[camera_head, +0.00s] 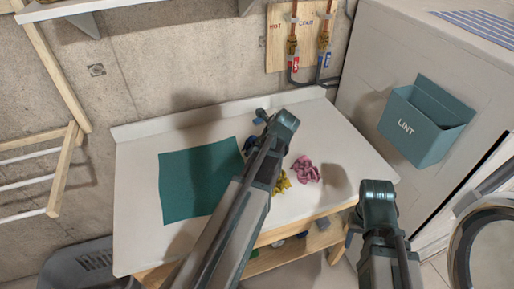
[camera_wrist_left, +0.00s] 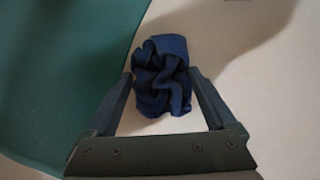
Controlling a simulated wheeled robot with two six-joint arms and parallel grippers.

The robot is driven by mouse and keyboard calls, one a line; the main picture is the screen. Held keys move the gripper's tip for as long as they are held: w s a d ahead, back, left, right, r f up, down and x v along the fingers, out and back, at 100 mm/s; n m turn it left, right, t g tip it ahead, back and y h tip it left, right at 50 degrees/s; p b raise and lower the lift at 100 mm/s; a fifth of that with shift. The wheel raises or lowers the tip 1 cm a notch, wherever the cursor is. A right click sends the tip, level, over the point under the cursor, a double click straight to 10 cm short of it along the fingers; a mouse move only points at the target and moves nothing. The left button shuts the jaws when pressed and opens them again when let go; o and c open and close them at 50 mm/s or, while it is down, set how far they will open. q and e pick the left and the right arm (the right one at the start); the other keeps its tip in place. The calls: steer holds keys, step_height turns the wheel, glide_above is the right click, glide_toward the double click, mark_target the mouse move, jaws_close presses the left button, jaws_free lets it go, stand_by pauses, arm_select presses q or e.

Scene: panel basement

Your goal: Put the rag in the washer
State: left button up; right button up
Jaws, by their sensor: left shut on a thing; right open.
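A crumpled dark blue rag (camera_wrist_left: 163,78) sits between the fingers of my left gripper (camera_wrist_left: 163,98) in the left wrist view, and the gripper is shut on it. In the head view my left gripper (camera_head: 255,129) is over the back of the white table top, and the rag is mostly hidden there. A crumpled pink cloth (camera_head: 306,170) and a yellow cloth (camera_head: 282,184) lie on the table, the yellow one partly behind my left arm. My right gripper (camera_head: 353,228) is open and empty near the table's front right corner. A round appliance door (camera_head: 484,250) shows at the lower right, cut off by the frame.
A flat green mat (camera_head: 190,183) lies on the white table (camera_head: 140,235). A teal LINT bin (camera_head: 420,125) is on the side of a white appliance (camera_head: 385,50) at right. Hot and cold taps (camera_head: 308,42) are on the wall. A wooden rack (camera_head: 62,170) stands left; a grey basket (camera_head: 85,268) is below.

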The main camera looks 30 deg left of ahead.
arm_select(q)
step_height(320, 180, up, 10)
steer(key=p, duration=0.9)
steer(key=shift+p, duration=0.35)
steer(key=shift+f, duration=0.1)
